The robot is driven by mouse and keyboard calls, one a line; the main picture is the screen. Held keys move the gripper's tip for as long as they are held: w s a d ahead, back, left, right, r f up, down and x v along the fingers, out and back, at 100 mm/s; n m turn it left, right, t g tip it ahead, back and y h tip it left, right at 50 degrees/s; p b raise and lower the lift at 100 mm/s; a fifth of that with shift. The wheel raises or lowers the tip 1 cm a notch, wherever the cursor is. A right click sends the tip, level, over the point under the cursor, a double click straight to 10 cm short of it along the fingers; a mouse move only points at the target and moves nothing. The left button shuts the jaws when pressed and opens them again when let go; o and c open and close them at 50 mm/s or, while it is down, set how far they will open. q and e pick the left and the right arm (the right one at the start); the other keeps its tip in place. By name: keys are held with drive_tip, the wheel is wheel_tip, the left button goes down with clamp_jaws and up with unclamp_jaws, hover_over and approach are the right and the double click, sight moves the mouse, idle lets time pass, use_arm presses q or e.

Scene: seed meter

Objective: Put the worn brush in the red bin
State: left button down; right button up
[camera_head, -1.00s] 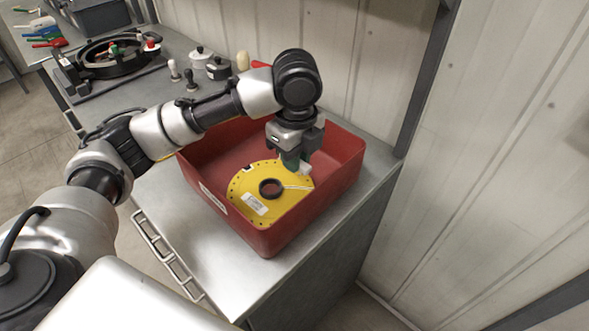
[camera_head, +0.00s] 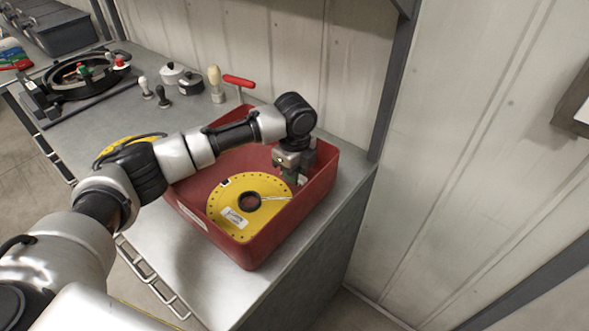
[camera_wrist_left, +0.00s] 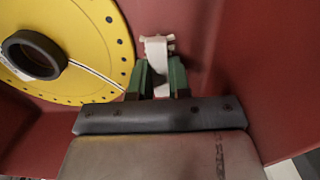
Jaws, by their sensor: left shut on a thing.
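The red bin (camera_head: 290,222) stands on the grey bench, and its inside fills much of the left wrist view (camera_wrist_left: 235,60). My left gripper (camera_head: 297,179) is down inside the bin, near its right-hand wall. In the left wrist view its green fingertips (camera_wrist_left: 158,80) are shut on the worn brush (camera_wrist_left: 157,47), a small whitish piece with a ragged end. I cannot tell whether the brush touches the bin. My right gripper is in neither view.
A yellow disc (camera_head: 225,207) with a dark hub lies in the bin, left of the gripper; it also shows in the left wrist view (camera_wrist_left: 95,40). Small knobs and pots (camera_head: 172,75), a red-handled tool (camera_head: 239,82) and a black ring (camera_head: 83,80) stand behind. A wall rises at right.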

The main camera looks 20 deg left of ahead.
use_arm(q)
drive_tip(key=c, duration=1.1)
unclamp_jaws()
wheel_tip(320, 180, up, 12)
drive_tip(key=shift+r+b, duration=0.1)
drive_tip(key=shift+b, duration=0.45)
